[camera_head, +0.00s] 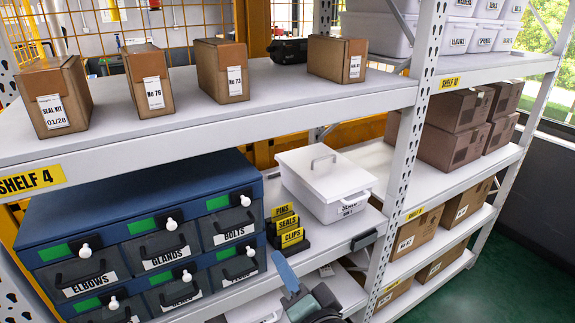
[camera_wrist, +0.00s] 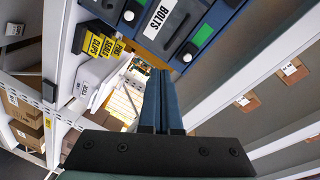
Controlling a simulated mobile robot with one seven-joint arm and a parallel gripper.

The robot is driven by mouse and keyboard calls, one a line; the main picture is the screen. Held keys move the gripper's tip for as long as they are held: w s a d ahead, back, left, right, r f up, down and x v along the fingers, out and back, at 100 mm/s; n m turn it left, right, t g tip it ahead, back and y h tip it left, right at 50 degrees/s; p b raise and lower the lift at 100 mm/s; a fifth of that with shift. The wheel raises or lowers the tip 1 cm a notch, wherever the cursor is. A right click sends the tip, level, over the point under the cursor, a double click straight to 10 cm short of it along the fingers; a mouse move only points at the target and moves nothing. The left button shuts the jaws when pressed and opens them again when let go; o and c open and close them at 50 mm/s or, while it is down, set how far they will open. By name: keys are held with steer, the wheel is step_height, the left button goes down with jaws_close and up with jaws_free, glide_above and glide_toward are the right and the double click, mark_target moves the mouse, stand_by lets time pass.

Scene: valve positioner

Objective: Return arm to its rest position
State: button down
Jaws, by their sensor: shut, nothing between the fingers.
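My gripper (camera_head: 284,268) is at the bottom of the head view, in front of the shelving, with its blue fingers pointing up and left. In the wrist view my gripper (camera_wrist: 160,74) shows its two blue fingers side by side with no object between them; it is shut and empty. In the head view its tips appear just below the yellow PINS, SEALS and CLIPS labels (camera_head: 287,226), and I see no clear contact with them. The rest of my arm is mostly out of view.
A blue drawer cabinet (camera_head: 150,185) stands left of the gripper, with BOLTS and GLANDS drawers. A white lidded box (camera_head: 325,180) is behind the labels. A white shelf post (camera_head: 408,150) rises to the right. Cardboard boxes (camera_head: 222,70) line the upper shelf. Green floor (camera_head: 500,265) is open at right.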

step_height(320, 180, up, 14)
steer(key=r+n+t+h, duration=0.1)
steer(key=n+t+h, duration=0.1)
steer(key=n+t, duration=0.15)
steer(key=s+r+n+t+h, duration=0.2)
steer(key=s+r+t, duration=0.2)
steer(key=r, duration=0.9)
steer(key=s+r+n+t+h, duration=0.2)
steer(key=s+r+t, duration=0.2)
steer(key=s+r, duration=0.5)
step_height(320, 180, up, 5)
steer(key=shift+s+d+f+h, duration=0.2)
steer(key=shift+s+d+h, duration=0.05)
steer(key=shift+d+h, duration=0.1)
steer(key=shift+t, duration=0.25)
